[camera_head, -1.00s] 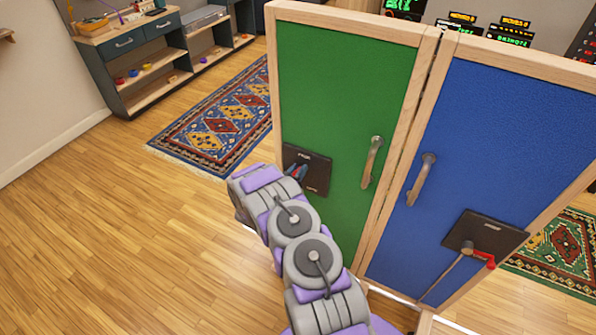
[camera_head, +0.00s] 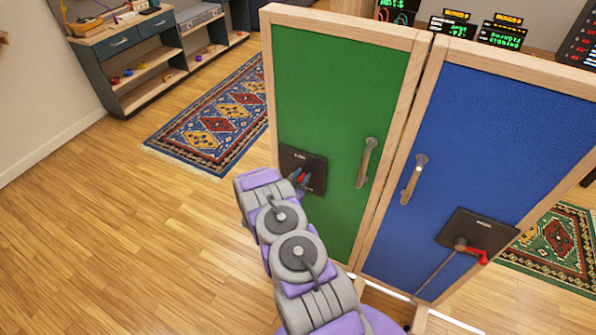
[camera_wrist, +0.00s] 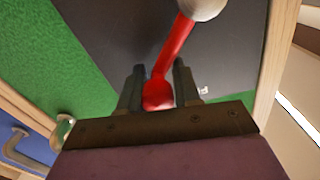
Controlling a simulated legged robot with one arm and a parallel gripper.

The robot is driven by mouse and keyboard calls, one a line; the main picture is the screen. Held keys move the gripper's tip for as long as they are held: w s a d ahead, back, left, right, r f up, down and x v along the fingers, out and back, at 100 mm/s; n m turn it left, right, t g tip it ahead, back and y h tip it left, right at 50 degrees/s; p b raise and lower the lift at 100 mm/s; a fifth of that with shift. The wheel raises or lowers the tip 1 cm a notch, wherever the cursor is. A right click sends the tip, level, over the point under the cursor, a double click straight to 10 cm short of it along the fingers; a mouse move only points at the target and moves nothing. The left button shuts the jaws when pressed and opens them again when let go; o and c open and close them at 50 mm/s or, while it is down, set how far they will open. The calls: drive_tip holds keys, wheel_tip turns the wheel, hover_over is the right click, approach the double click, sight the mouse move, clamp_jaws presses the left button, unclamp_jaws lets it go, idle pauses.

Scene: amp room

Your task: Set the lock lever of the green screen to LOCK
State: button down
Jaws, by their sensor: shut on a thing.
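The green screen (camera_head: 335,90) is a green panel in a pale wood frame, left of the blue screen. A dark lock plate (camera_head: 318,160) sits low on its left side, its lettering too small to read. My gripper (camera_head: 302,179) is at this plate, partly hidden by my arm. In the wrist view the red lock lever (camera_wrist: 176,45) runs from a pale round pivot (camera_wrist: 203,6) at the top down and slightly left. Its rounded end lies between the two dark fingers of my gripper (camera_wrist: 158,88), which is shut on it. A small white mark (camera_wrist: 203,90) shows on the plate beside the right finger.
The blue screen (camera_head: 490,130) joins at the right, with its own dark plate (camera_head: 490,228) and red lever (camera_head: 478,254). Handles (camera_head: 367,162) (camera_head: 414,180) flank the seam. Wood floor (camera_head: 130,230) is clear at left. A patterned rug (camera_head: 215,125) and shelves (camera_head: 150,65) lie behind.

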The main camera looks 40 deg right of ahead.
drive_tip(key=s+f+m, duration=0.1)
drive_tip(key=m, duration=0.1)
drive_tip(key=s+f+m, duration=0.1)
drive_tip(key=shift+d+f+m, duration=0.3)
drive_tip(key=shift+d+m, duration=0.05)
drive_tip(key=shift+m, duration=0.05)
drive_tip(key=f+m, duration=0.1)
drive_tip(key=s+f+m, duration=0.1)
drive_tip(key=m, duration=0.1)
drive_tip(key=shift+d+f+m+b, duration=0.15)
drive_tip(key=shift+f+m+b, duration=0.15)
drive_tip(key=shift+b, duration=0.05)
drive_tip(key=shift+f+m, duration=0.35)
drive_tip(key=shift+m, duration=0.25)
drive_tip(key=shift+f, duration=0.15)
drive_tip(key=c, duration=0.9)
unclamp_jaws()
drive_tip(key=shift+o, duration=0.2)
drive_tip(key=shift+w, duration=0.15)
drive_tip(key=shift+r, duration=0.2)
